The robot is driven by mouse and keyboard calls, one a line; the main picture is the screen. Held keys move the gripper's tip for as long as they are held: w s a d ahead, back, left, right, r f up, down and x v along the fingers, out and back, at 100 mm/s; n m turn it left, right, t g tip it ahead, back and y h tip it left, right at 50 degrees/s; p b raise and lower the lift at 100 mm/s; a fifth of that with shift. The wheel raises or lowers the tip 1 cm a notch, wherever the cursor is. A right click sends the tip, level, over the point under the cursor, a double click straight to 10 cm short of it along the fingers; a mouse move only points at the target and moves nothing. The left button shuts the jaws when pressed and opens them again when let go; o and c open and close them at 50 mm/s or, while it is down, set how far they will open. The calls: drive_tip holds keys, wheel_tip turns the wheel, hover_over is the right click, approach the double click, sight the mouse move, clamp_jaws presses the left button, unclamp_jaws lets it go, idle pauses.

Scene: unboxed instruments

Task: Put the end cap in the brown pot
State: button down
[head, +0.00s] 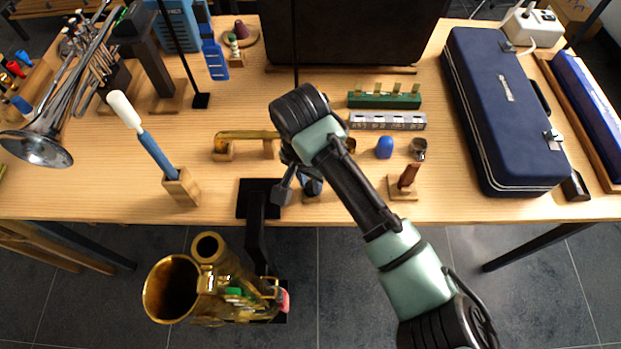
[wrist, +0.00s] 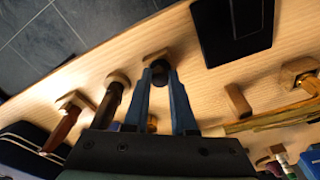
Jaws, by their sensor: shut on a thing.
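My gripper (wrist: 160,75) has its blue fingers closed around a small dark piece (wrist: 159,68), probably the end cap, directly over or on a small wooden base (wrist: 153,56). I cannot tell if the piece is clear of that base. In the head view my gripper (head: 300,188) is at the table's front edge, right of a black plate; my arm hides much of it. I cannot surely identify the brown pot. A small round metal cup with a brownish inside (head: 418,148) stands at the right, beside a blue rounded piece (head: 384,147).
A reddish-brown piece on a wooden stand (head: 408,178) is right of my arm; a dark cylinder (wrist: 111,100) stands nearer my gripper. A brass tube (head: 245,135) lies on blocks behind the black plate (head: 245,200). A blue case (head: 505,110) fills the right.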

drive_tip(key=c, duration=0.7)
unclamp_jaws()
drive_tip(key=shift+o, duration=0.2)
drive_tip(key=shift+r, duration=0.1)
wheel_tip(320, 180, up, 13)
drive_tip(key=s+p, duration=0.1)
drive_tip(key=p, duration=0.2)
drive_tip(key=shift+s+a, duration=0.2)
drive_tip(key=shift+a, duration=0.2)
